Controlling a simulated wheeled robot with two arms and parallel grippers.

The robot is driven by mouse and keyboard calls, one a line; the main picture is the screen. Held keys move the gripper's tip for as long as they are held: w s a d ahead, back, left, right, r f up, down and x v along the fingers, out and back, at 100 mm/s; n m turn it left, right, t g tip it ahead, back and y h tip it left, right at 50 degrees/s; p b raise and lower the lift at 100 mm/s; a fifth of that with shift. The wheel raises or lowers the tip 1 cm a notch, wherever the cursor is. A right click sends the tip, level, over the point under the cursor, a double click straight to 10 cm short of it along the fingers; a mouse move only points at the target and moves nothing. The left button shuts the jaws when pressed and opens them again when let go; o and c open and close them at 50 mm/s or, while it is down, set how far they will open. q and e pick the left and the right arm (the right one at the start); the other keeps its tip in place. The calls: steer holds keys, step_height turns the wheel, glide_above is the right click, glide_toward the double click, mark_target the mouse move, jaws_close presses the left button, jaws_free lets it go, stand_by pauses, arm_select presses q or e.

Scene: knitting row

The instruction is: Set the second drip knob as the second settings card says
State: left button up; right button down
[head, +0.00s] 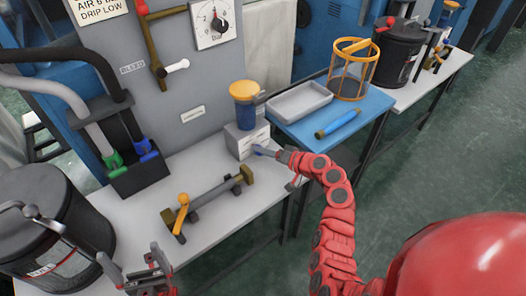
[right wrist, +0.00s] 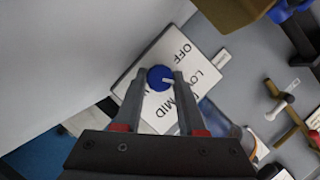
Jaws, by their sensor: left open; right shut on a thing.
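The blue drip knob (right wrist: 160,78) sits on a white plate (right wrist: 150,62) lettered OFF, LOW and MID in the right wrist view; the rest is hidden by my fingers. Its white mark points right, roughly toward LOW. My right gripper (right wrist: 162,82) is shut on the knob, one finger on each side. In the head view my right gripper (head: 264,151) is at the front of the grey box (head: 238,143) under an orange-topped blue cup. A card (head: 98,10) at the top reads AIR 6 BA… and DRIP LOW, partly cut off. My left gripper (head: 149,276) is open and empty.
A grey rod with an orange lever (head: 183,206) lies on the white bench (head: 243,207). A black drum (head: 48,222) stands at left, and a black holder (head: 137,172) with hoses behind it. At right a blue table (head: 377,103) holds a grey tray (head: 301,101).

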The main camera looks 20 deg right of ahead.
steer(key=c, duration=0.5)
jaws_free()
steer(key=shift+d, duration=0.1)
steer(key=v, duration=1.7)
steer(key=shift+s+b, duration=0.2)
steer(key=shift+b, duration=0.1)
steer(key=shift+d, duration=0.1)
